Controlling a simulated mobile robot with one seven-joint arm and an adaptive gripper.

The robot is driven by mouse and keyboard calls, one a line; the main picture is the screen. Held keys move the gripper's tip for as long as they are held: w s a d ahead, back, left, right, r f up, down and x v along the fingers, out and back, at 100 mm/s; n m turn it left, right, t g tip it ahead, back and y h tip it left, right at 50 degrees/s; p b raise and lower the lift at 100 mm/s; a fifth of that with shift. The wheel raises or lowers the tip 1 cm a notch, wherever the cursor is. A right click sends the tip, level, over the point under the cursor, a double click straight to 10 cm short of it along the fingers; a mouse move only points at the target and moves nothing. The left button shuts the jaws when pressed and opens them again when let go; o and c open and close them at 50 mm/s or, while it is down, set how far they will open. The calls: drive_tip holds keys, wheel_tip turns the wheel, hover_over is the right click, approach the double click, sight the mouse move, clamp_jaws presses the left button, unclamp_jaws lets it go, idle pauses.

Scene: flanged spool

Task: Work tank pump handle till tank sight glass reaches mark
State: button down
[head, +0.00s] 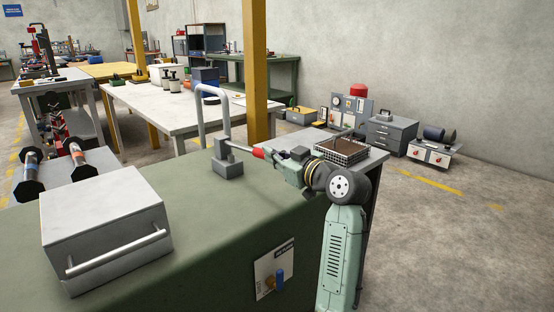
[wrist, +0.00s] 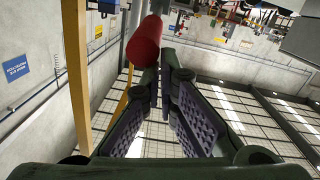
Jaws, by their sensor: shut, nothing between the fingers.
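The pump (head: 228,167) is a grey block on top of the green tank (head: 200,225), beside a grey bent pipe (head: 201,115). Its handle ends in a red grip (head: 258,153) that points right. My gripper (head: 271,156) is at the end of this grip. In the wrist view the red grip (wrist: 147,42) lies just beyond and left of my fingertips (wrist: 167,68). The fingers are shut with nothing between them; I cannot tell whether they touch the grip. A white plate with a blue and brass fitting (head: 276,272) is on the tank's front. I cannot make out a sight glass.
A grey box with a bar handle (head: 108,230) sits on the tank at left. A small table with a wire-edged tray (head: 341,149) stands behind my arm. A yellow post (head: 256,70) and a white table (head: 165,103) are farther back.

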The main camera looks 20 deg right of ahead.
drive_tip(key=v, duration=0.8)
drive_tip(key=shift+b, duration=0.4)
drive_tip(key=shift+w, duration=0.15)
idle(0.3)
